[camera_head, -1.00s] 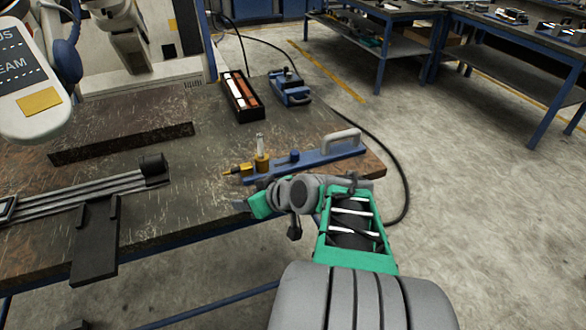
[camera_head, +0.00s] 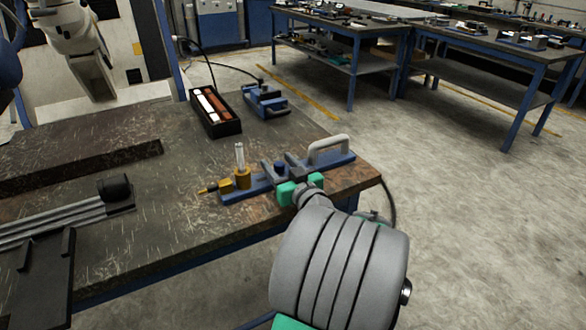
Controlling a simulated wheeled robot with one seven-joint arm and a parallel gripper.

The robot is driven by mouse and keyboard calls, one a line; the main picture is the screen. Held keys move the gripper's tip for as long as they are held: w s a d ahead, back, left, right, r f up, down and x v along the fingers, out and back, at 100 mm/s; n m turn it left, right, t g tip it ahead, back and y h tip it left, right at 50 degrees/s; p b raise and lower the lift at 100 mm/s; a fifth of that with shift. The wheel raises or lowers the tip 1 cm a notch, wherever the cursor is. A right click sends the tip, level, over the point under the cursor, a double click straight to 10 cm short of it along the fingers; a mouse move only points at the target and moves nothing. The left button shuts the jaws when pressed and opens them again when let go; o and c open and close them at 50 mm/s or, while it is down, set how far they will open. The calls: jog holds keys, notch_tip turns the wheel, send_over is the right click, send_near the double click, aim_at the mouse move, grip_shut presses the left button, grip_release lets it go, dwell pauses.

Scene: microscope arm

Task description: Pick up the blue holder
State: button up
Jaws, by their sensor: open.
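The blue holder (camera_head: 235,194) is a long blue bar lying on the table near its right corner. It has a grey handle (camera_head: 327,148) at the right end, a blue knob (camera_head: 280,167) near the middle, and a brass fitting (camera_head: 242,178) with a pale upright cylinder at the left. My gripper (camera_head: 281,164) is over the middle of the bar, its two dark fingers apart on either side of the knob. I cannot tell whether the fingers touch it. The green gripper body hides part of the bar's near side.
A black box (camera_head: 214,127) with white and reddish bars and a blue device (camera_head: 265,101) stand behind the holder. A dark rail assembly (camera_head: 115,190) lies at the left. The table (camera_head: 180,215) is bare between them. Other workbenches (camera_head: 345,38) stand farther back.

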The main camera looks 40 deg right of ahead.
grip_shut()
dwell(0.5)
dwell(0.8)
jog(key=shift+r, duration=0.2)
